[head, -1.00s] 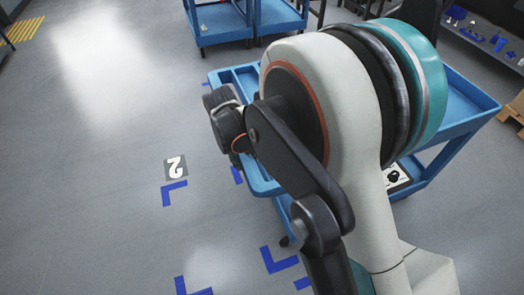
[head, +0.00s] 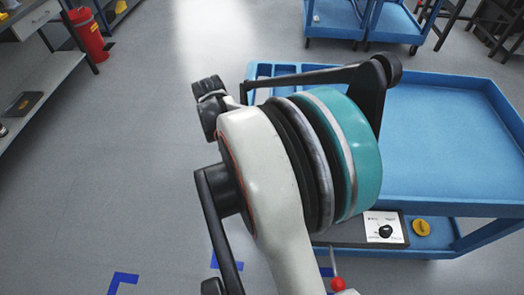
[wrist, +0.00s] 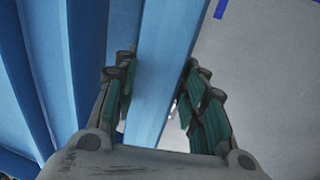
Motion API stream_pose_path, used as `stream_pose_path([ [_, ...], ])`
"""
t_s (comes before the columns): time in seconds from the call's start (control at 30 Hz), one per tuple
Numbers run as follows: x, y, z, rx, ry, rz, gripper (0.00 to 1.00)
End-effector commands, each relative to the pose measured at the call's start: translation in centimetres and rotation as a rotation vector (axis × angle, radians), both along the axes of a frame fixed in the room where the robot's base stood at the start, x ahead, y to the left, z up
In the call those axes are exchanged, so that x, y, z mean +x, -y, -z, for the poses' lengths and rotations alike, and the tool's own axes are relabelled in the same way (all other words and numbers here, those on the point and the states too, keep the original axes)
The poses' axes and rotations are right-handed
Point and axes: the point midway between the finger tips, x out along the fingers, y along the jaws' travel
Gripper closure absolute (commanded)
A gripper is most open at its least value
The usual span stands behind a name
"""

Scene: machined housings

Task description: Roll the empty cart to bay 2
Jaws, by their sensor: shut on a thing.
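The blue cart (head: 440,130) fills the right of the head view, its broad top tray bare where I see it. A small compartment strip (head: 285,70) is at its far left end. In the wrist view my gripper (wrist: 158,82) has its fingers on both sides of a blue cart rim (wrist: 155,100) and is shut on it. Blue corner marks (head: 122,279) lie on the floor at the lower left; the number 2 label is out of view.
A panel with a black knob (head: 385,230) and a yellow round part (head: 421,227) show below the tray. Other blue carts (head: 335,18) stand at the back. The left floor is clear.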

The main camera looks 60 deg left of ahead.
Motion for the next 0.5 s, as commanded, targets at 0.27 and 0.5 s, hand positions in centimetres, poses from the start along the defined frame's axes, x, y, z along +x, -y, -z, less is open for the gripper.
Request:
stream_pose_path([
  [0.27, -6.1, -4.7, 0.0, 0.002, -0.001, -0.005, 1.00],
  [0.5, -9.6, -7.5, 0.0, 0.001, 0.001, -0.003, 1.00],
])
